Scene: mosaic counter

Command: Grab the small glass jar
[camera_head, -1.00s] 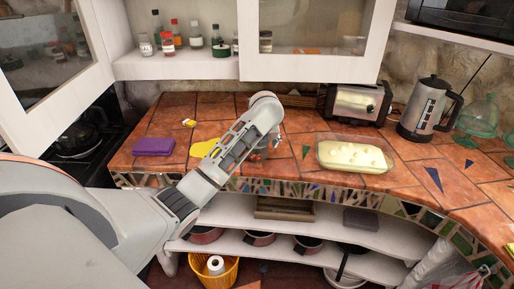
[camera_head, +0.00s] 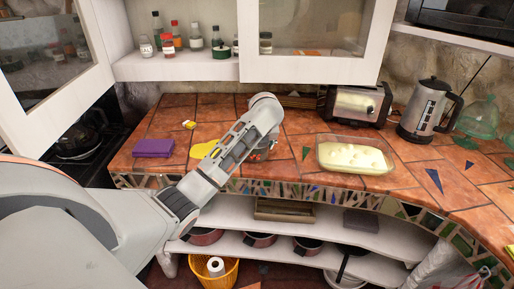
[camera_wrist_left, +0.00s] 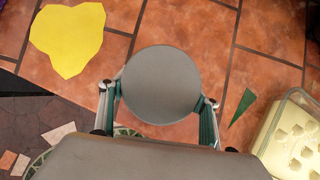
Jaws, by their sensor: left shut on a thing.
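A round object with a flat grey top, likely the lid of the small glass jar (camera_wrist_left: 161,85), is seen from above in the left wrist view. My left gripper (camera_wrist_left: 160,100) is shut on it, with one finger at each side. The jar's body is hidden under the lid. In the head view my left arm reaches over the tiled counter (camera_head: 222,112), and its forearm and wrist largely cover the gripper and the jar. My right gripper is in neither view.
A yellow flat piece (camera_head: 203,150) and a purple cloth (camera_head: 153,148) lie left of my wrist. A glass dish of pale food (camera_head: 355,154) is to the right. A toaster (camera_head: 355,104) and a kettle (camera_head: 424,108) stand behind. Open cabinet doors (camera_head: 311,40) hang above.

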